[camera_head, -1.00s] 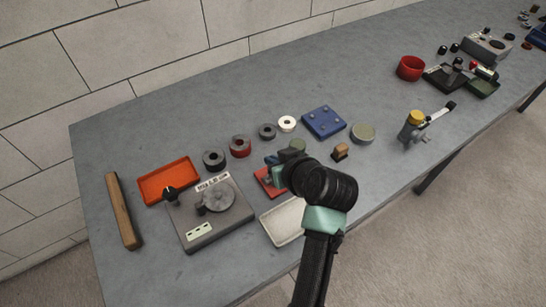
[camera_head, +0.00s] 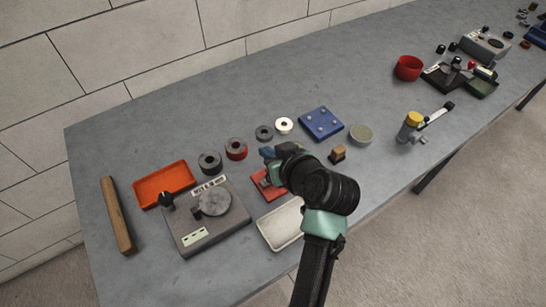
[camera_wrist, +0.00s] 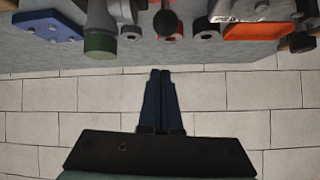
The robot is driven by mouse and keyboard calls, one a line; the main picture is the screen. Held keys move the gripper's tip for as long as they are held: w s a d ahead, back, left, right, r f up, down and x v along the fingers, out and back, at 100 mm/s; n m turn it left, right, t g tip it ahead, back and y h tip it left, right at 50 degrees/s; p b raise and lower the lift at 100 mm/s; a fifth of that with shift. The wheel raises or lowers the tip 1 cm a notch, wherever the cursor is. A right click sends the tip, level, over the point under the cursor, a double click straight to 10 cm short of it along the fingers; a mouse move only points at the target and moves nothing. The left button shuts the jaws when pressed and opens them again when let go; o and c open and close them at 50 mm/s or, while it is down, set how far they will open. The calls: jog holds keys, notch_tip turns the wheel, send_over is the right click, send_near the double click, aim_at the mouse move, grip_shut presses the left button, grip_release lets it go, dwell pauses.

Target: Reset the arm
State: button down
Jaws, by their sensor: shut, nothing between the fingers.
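My arm reaches up from the bottom of the head view, over the front part of the grey table (camera_head: 300,85). My gripper (camera_head: 267,153) is at its far end, above the table beside a red plate (camera_head: 262,184), and partly hidden by my wrist. In the wrist view my gripper (camera_wrist: 160,72) shows its two dark fingers together, with nothing between them. They point toward the table items at the top of that picture, with the tiled wall behind.
An orange tray (camera_head: 164,184), a grey device with a round disc (camera_head: 213,203), a pale tray (camera_head: 276,228) and a wooden bar (camera_head: 117,215) lie at left. Several rings, a blue plate (camera_head: 322,124) and a yellow-topped valve (camera_head: 411,125) stand nearby. The back middle of the table is clear.

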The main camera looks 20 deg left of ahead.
jog(key=f+v, duration=0.1)
jog(key=v, duration=0.8)
jog(key=w+d+r+m+t+h+p, duration=0.1)
jog(key=w+d+r+t, duration=0.15)
jog(key=r, duration=0.75)
jog(key=w+d+r+m+t+h+p, duration=0.15)
jog(key=r+t, duration=0.25)
jog(key=r, duration=0.5)
jog(key=w+d+r+m+t+h, duration=0.15)
jog(key=r+t, duration=0.25)
jog(key=r, duration=0.6)
jog(key=s+d+r+m+t+h+p, duration=0.1)
jog(key=s+r+t, duration=0.3)
jog(key=r, duration=0.8)
jog(key=s+d+r+m+t+h+p, duration=0.1)
jog(key=s+r+t, duration=0.4)
jog(key=r, duration=0.8)
jog(key=s+d+m+h, duration=0.1)
jog(key=s+m+h, duration=0.1)
jog(key=shift+s+d, duration=0.2)
jog(key=shift+s, duration=0.15)
jog(key=shift+f+t, duration=0.2)
jog(key=shift+t, duration=0.05)
